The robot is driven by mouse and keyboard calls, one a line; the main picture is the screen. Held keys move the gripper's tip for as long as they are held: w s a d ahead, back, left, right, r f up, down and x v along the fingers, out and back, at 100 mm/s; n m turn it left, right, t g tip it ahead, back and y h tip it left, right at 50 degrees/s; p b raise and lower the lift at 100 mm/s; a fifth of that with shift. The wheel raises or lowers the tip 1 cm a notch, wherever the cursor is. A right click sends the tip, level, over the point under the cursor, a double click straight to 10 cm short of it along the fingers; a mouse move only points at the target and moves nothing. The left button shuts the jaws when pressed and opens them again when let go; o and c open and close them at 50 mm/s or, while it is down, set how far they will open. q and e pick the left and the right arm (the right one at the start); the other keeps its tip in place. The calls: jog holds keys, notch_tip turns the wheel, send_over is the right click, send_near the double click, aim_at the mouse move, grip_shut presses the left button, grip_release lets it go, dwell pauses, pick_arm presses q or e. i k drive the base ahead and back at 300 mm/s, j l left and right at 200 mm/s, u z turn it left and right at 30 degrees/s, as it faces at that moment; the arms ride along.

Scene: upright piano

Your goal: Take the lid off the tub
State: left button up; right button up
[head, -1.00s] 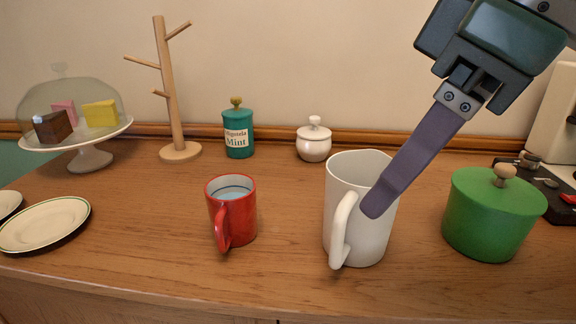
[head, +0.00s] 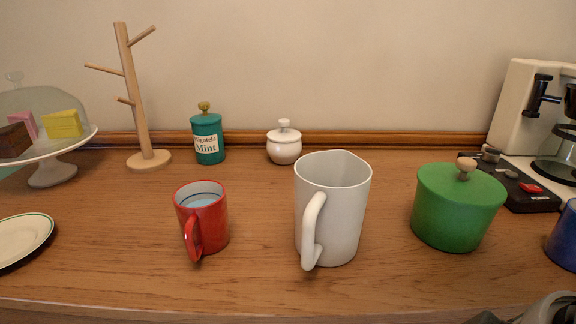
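A green tub (head: 455,218) stands on the right part of the wooden top. Its green lid (head: 440,181) is on it, with a round wooden knob (head: 466,168) in the middle. A smaller teal canister (head: 208,143) labelled Mint stands at the back, also with its lid and knob on. A grey part at the bottom right edge looks like a piece of my arm, cut off by the frame.
A white pitcher (head: 336,205) stands left of the green tub, and a red mug (head: 202,218) with liquid further left. A white lidded pot (head: 284,145), wooden mug tree (head: 133,90), coffee machine (head: 520,105), dark tray (head: 533,192) and blue object (head: 565,238) surround the open wood.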

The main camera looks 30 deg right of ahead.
aim_at(460, 182)
jog(key=z, duration=1.75)
